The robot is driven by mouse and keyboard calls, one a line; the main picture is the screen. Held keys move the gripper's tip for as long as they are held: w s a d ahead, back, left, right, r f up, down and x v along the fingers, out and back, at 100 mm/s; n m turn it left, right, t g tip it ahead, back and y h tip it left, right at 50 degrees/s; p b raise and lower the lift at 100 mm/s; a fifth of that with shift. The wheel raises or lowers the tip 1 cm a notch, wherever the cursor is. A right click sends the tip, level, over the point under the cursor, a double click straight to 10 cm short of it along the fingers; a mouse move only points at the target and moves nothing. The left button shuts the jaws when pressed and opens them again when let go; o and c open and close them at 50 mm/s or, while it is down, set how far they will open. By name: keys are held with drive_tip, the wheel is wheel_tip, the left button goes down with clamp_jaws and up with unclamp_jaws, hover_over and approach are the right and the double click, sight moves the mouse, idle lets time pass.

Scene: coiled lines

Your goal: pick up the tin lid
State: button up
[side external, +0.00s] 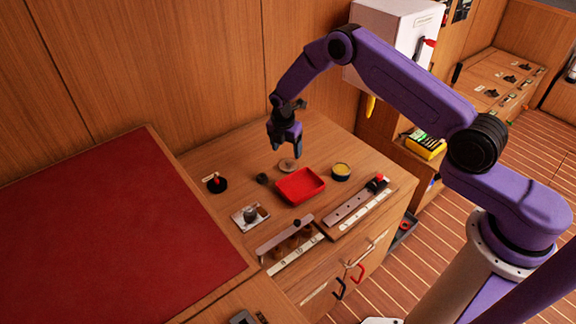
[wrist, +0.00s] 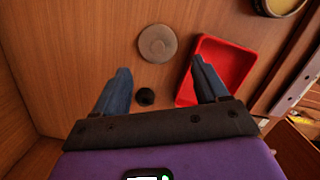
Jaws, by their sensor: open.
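The tin lid (side external: 289,165) is a flat, round, grey-brown disc with a small mark at its centre. It lies on the wooden worktop behind the red tray. In the wrist view the lid (wrist: 157,43) is just beyond my fingertips, roughly centred between them. My gripper (side external: 284,141) is above the worktop near the lid, pointing down. In the wrist view my gripper (wrist: 160,68) has its two blue fingers spread wide with nothing held. The lid is fully visible in the wrist view.
A red tray (side external: 301,186) sits close to the lid; it also shows beside the right finger (wrist: 232,62). A small dark round piece (side external: 262,178) lies left of the tray. An open tin with yellow contents (side external: 341,172) stands right. A wooden wall rises behind.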

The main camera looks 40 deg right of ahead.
sight(288, 161)
drive_tip(key=shift+w+d+f, duration=0.15)
drive_tip(key=shift+d+f, duration=0.05)
drive_tip(key=shift+f, duration=0.95)
drive_tip(key=shift+w+d+f, duration=0.15)
drive_tip(key=shift+d+f, duration=0.1)
drive_tip(key=shift+f, duration=0.85)
drive_tip(key=shift+w+d+f, duration=0.15)
drive_tip(key=shift+d+f, duration=0.05)
drive_tip(key=shift+f, duration=0.95)
drive_tip(key=c, duration=0.7)
